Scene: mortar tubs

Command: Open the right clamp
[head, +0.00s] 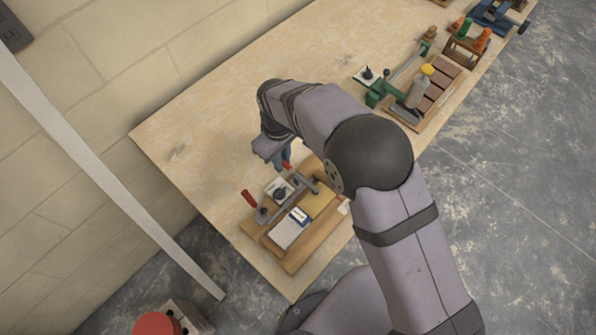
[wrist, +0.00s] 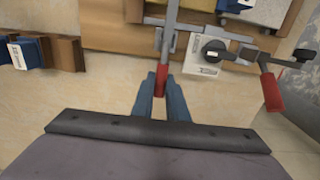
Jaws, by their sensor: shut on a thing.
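My gripper (head: 284,158) is over the wooden fixture (head: 290,265) at the near end of the bench. In the wrist view its blue fingers (wrist: 160,95) are shut around the red handle (wrist: 161,78) of the right clamp. The clamp's grey bar (wrist: 171,30) runs from this handle toward the fixture. The red handle also shows just below the fingers in the head view (head: 287,165). The left clamp has a red handle (head: 248,197), standing free; in the wrist view this handle (wrist: 271,92) is at the right. My arm hides part of the fixture.
A white plate with a black knob (wrist: 215,51) lies between the clamps. Blue and brown parts (wrist: 68,53) lie left in the wrist view. Another tray with a bottle (head: 418,92) stands farther along.

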